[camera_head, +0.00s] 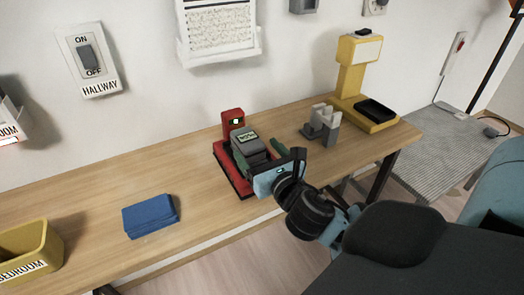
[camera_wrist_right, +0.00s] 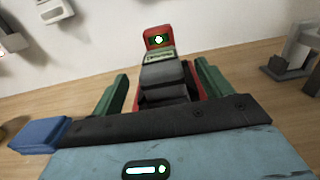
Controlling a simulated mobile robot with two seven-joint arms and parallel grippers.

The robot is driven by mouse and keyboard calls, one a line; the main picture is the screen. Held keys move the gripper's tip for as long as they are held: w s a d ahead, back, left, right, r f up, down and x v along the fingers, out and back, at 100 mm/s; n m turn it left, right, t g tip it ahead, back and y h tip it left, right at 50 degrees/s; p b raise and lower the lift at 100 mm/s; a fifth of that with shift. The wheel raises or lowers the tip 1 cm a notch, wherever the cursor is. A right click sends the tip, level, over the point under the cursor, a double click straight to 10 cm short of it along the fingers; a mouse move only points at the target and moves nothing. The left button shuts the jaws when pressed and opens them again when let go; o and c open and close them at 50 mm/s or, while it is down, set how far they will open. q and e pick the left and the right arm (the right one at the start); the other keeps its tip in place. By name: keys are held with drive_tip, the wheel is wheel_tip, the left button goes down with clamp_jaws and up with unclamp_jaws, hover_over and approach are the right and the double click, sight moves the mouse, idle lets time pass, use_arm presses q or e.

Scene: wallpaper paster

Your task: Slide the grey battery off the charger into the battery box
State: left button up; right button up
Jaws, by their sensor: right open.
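The grey battery (camera_head: 247,146) sits on the red charger (camera_head: 232,177) on the wooden table; the charger's upright back has a small lit display. In the right wrist view the grey battery (camera_wrist_right: 163,75) lies between the two green fingers, with the red charger (camera_wrist_right: 157,34) behind and around it. My right gripper (camera_head: 264,158) is open, one finger on each side of the battery; I cannot tell whether either touches it. The lower part of the battery is hidden by the gripper. Nothing in view is clearly marked as the battery box. My left gripper is not in view.
A blue stack (camera_head: 150,216) lies left of the charger. A yellow bin (camera_head: 32,250) labelled BEDROOM stands at the left. A grey holder (camera_head: 323,126) and a yellow stand (camera_head: 354,85) with a black tray are to the right. Table left of the charger is mostly clear.

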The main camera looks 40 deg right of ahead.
sight(239, 128)
drive_tip(key=shift+x, duration=3.2)
drive_tip(key=shift+a, duration=0.1)
drive_tip(key=c, duration=1.2)
drive_tip(key=o, duration=0.6)
drive_tip(key=shift+c, duration=0.2)
drive_tip(key=shift+s, duration=0.1)
drive_tip(key=c, duration=0.5)
